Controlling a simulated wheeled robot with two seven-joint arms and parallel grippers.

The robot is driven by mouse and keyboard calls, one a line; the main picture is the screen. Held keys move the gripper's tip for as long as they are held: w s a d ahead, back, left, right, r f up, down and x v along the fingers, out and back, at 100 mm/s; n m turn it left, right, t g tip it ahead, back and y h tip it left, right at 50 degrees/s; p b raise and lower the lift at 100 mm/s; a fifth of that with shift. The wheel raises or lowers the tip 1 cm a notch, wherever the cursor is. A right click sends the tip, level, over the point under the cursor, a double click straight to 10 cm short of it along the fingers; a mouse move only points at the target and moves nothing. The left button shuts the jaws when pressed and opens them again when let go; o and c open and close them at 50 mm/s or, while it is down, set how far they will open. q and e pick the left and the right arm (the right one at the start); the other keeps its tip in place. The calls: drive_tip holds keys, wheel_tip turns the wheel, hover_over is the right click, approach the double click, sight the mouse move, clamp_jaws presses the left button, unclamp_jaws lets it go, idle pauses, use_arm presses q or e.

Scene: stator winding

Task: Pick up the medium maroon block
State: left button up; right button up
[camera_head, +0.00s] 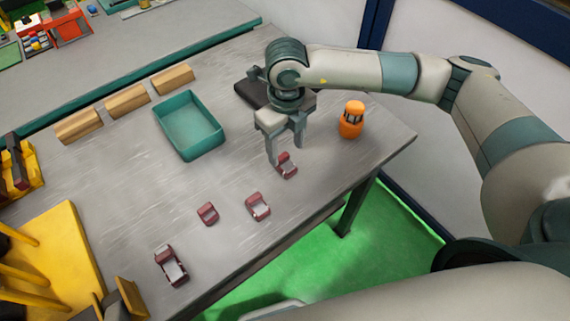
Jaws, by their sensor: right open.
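Several maroon blocks with pale grey parts lie along the front of the grey table. One maroon block (287,168) lies at the far right of the row, partly covered by a finger of my right gripper (286,156). That gripper is open and points down, with its fingertips close to this block; I cannot tell whether they touch it. Another maroon block (258,207) of similar size lies nearer. A smaller maroon block (208,213) lies left of it. The largest maroon block (171,266) is at the near left.
A teal tray (190,126) stands mid-table, with several wooden blocks (126,101) behind it. An orange bottle (352,120) stands right of my right gripper. A dark object (252,92) lies behind it. A yellow rack (55,255) is at the left. The table's front edge is close to the blocks.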

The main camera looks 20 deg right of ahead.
sight(284, 158)
drive_tip(key=shift+a+f+p, duration=0.1)
drive_tip(key=shift+f+p, duration=0.45)
drive_tip(key=shift+p, duration=0.1)
wheel_tip(284, 158, down, 3)
drive_tip(key=shift+s+a+p, duration=0.1)
drive_tip(key=shift+p, duration=0.7)
drive_tip(key=shift+f, duration=0.55)
clamp_jaws()
